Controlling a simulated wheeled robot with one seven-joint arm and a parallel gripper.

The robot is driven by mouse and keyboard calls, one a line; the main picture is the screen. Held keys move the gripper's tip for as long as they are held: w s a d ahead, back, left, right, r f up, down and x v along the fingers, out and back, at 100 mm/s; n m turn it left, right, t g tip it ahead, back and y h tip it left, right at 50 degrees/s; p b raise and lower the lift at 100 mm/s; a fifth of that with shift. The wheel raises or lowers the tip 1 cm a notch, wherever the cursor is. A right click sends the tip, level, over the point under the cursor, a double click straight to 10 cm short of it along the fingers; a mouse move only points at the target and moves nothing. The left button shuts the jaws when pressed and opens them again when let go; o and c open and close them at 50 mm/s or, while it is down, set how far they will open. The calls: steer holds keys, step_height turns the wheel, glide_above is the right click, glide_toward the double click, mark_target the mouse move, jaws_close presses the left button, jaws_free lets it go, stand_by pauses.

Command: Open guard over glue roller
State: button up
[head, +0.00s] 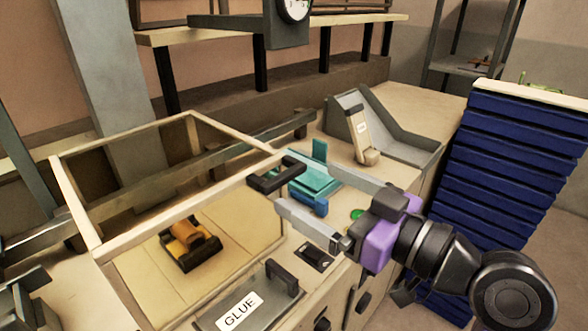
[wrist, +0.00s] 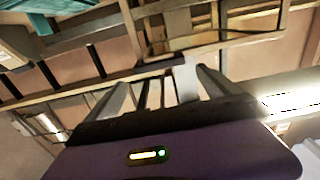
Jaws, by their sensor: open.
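The guard (head: 76,213) is a wooden box frame with open or clear sides. It stands over the orange glue roller (head: 190,241) on the bench. A black handle (head: 268,181) sits at the frame's right front corner. My gripper (head: 283,183) is open, its two pale fingers reaching left with their tips close to the handle. I cannot tell whether they touch it. In the wrist view, the frame (wrist: 220,46) shows beyond my spread fingers.
A grey plate labelled GLUE (head: 238,312) with a black handle lies in front. A teal block (head: 316,180) and a grey tray (head: 400,145) holding a beige tool (head: 358,128) are behind. A stack of blue slabs (head: 525,140) stands at right.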

mark_target(288, 176)
steer(key=p+x, duration=0.1)
steer(key=x, duration=0.6)
steer(key=shift+w+a+p, duration=0.1)
steer(key=shift+a+p, duration=0.05)
steer(key=shift+p, duration=0.25)
